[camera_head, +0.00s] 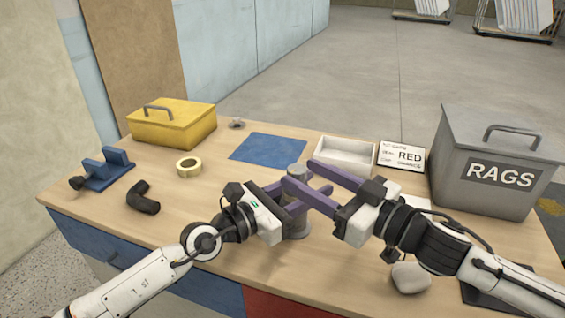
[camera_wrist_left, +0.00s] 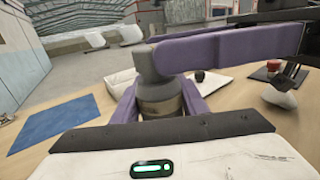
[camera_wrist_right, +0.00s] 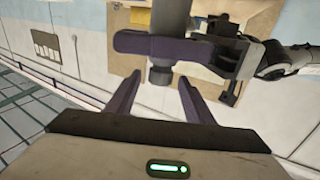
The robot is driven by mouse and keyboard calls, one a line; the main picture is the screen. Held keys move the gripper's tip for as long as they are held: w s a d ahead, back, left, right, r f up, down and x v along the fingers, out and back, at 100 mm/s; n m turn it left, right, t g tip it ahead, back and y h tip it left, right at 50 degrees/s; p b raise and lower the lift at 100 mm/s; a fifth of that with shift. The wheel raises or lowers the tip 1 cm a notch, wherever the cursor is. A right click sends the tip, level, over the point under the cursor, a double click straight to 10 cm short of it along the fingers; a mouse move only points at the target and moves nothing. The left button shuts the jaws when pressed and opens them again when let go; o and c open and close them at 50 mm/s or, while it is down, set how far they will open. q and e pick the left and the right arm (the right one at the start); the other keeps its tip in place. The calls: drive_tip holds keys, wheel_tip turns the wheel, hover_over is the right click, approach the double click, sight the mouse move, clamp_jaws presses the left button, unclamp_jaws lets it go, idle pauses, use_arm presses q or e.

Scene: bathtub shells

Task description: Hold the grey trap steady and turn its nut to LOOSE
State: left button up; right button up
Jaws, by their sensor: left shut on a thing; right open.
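The grey trap (camera_head: 296,172) stands upright near the front middle of the workbench, partly hidden by the purple fingers. In the left wrist view it shows as a grey cylinder (camera_wrist_left: 158,99) with a narrower collar on top. My left gripper (camera_head: 306,194) is shut on the trap's body, one finger on each side. My right gripper (camera_head: 298,173) is open near the trap's top, its fingers reaching in from the right. In the right wrist view the trap's end (camera_wrist_right: 160,76) lies between the open fingers, with a gap each side. I cannot make out nut markings.
A yellow toolbox (camera_head: 172,124), tape roll (camera_head: 189,167), black elbow (camera_head: 143,197) and blue clamp-like fixture (camera_head: 104,170) are left. A pale lump (camera_head: 410,277) lies front right.

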sight(289, 167)
drive_tip(key=x, duration=0.6)
drive_tip(key=shift+w+a, duration=0.25)
drive_tip(key=shift+a, duration=0.05)
drive_tip(key=c, duration=1.1)
